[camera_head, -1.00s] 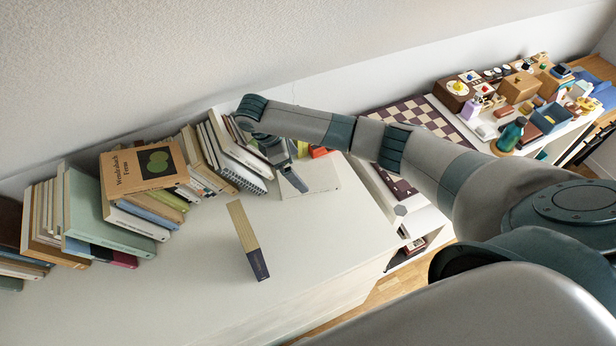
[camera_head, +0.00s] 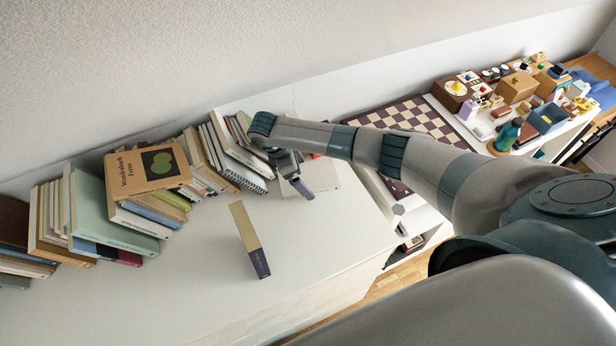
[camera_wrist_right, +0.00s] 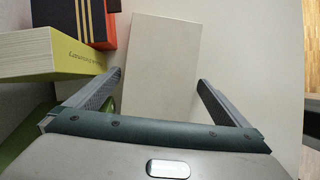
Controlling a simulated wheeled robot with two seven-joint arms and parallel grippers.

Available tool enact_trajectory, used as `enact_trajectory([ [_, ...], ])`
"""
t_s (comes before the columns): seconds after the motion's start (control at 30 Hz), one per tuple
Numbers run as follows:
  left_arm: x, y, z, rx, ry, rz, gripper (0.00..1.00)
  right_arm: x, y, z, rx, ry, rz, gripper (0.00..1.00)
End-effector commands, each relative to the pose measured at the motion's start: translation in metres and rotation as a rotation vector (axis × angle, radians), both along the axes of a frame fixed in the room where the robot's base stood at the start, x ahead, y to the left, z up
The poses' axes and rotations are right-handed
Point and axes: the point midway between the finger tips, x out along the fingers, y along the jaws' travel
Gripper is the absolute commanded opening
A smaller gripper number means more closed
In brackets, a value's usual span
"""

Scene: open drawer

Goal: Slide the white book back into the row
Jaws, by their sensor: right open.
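The white book (camera_head: 322,177) lies flat on the white top, beside the right end of the book row. It fills the middle of the right wrist view (camera_wrist_right: 163,60), plain and pale. My right gripper (camera_head: 297,182) is over the book's near part in the head view. In the right wrist view my right gripper (camera_wrist_right: 160,77) is open, with one finger on each side of the book's near end. Whether the fingers touch the book I cannot tell. My left gripper is not in view.
A row of leaning books (camera_head: 222,155) stands along the wall. A yellow-green book (camera_wrist_right: 55,52) and a dark striped book with orange (camera_wrist_right: 95,22) are close left of the white book.

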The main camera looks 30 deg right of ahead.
Motion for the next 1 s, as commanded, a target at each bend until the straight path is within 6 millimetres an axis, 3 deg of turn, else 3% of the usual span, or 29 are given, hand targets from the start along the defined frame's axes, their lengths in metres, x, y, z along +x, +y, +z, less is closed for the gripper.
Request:
enact_trajectory([
  [0.27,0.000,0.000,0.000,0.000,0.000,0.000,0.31,0.000,0.000,0.001,0.000,0.000,0.000,0.98],
  [0.43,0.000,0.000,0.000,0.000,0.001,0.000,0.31,0.000,0.000,0.001,0.000,0.000,0.000,0.57],
  [0.5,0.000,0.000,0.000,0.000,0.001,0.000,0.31,0.001,0.000,0.001,0.000,-0.001,-0.001,0.52],
  [0.77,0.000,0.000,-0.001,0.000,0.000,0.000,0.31,0.001,0.000,0.002,0.001,-0.002,-0.001,0.52],
  [1.0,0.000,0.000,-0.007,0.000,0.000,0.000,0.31,0.002,0.000,0.016,0.002,-0.003,0.000,0.52],
])
